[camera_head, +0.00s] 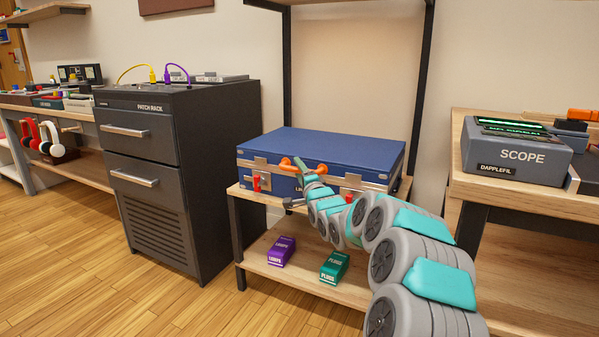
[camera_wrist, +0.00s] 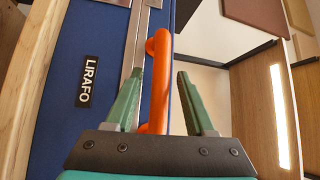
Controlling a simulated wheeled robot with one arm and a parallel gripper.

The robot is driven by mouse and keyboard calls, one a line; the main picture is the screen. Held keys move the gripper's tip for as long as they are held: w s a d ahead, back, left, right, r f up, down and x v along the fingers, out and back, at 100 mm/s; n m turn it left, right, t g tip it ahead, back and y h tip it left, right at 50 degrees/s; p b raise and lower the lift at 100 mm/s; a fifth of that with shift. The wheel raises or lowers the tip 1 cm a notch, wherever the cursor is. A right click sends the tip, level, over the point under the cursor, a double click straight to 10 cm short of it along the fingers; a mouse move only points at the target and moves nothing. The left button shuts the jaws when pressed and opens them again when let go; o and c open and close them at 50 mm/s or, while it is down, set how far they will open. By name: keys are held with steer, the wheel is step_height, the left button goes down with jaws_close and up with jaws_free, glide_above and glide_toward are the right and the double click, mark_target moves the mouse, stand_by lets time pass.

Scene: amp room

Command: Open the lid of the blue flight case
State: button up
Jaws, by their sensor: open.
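The blue flight case (camera_head: 330,150) lies flat on the upper board of a wooden shelf, its lid down. It has metal trim and latches (camera_head: 351,181) on its front; small red parts (camera_head: 257,183) show by them. An orange handle (camera_head: 290,163) is at the front of the lid. My gripper (camera_head: 312,174) is at the case's front, by the handle. In the wrist view, my gripper (camera_wrist: 160,78) is open, with the orange handle (camera_wrist: 158,85) between its two green fingers. I cannot tell whether either finger touches it. The case front reads LIRAFO (camera_wrist: 87,80).
A purple box (camera_head: 281,251) and a green box (camera_head: 334,267) lie on the lower shelf board (camera_head: 290,272). A dark patch cabinet (camera_head: 165,180) stands left. A bench with a scope (camera_head: 515,150) stands right. Dark shelf posts (camera_head: 422,85) rise behind the case.

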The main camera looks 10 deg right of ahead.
steer(key=shift+c, duration=0.2)
jaws_close()
stand_by(1.1)
